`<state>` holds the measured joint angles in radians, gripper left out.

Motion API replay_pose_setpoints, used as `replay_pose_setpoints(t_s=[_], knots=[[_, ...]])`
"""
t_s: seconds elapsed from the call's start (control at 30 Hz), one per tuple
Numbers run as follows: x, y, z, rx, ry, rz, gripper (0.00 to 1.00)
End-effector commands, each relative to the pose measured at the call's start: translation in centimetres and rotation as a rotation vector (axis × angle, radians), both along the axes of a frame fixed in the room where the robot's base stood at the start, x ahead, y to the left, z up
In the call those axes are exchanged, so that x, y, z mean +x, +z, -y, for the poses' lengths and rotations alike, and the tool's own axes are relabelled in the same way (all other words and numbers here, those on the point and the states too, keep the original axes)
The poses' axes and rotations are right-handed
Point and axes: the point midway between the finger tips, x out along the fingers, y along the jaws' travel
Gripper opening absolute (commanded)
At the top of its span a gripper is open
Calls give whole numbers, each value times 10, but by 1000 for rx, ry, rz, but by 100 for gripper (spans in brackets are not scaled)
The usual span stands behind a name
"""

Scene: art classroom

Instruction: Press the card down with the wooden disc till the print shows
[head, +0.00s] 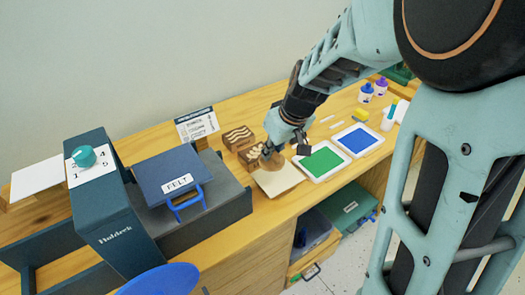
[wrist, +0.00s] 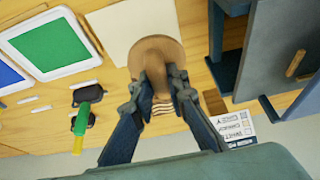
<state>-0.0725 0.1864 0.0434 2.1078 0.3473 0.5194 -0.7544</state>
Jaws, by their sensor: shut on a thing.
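The wooden disc (wrist: 155,46) is round and tan, with a knob toward my gripper. My gripper (wrist: 160,80) is shut on the knob, with a finger on either side. In the head view the disc (head: 272,161) is at the far edge of the cream card (head: 280,182), partly hidden by my gripper (head: 272,148). The card (wrist: 113,30) lies flat on the table, plain on top, and the disc overlaps one side of it in the wrist view. I cannot tell whether the disc touches the card. No print shows on the visible card face.
Carved wooden blocks (head: 238,137) stand behind the card. A green pad (head: 322,161) and a blue pad (head: 357,139) lie to its right. A dark press (head: 105,205) and a box marked FELT (head: 170,175) stand left. Several bottles (head: 366,92) are at the far right.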

Motion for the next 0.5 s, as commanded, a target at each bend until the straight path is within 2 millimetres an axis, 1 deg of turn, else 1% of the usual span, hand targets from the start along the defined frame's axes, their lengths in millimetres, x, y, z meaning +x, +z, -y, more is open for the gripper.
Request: replay_pose_setpoints(t_s=[0.27, 0.5], knots=[[0, -19, 0, 0, -1, 0, 0], [0, -45, 0, 0, -2, -1, 0]])
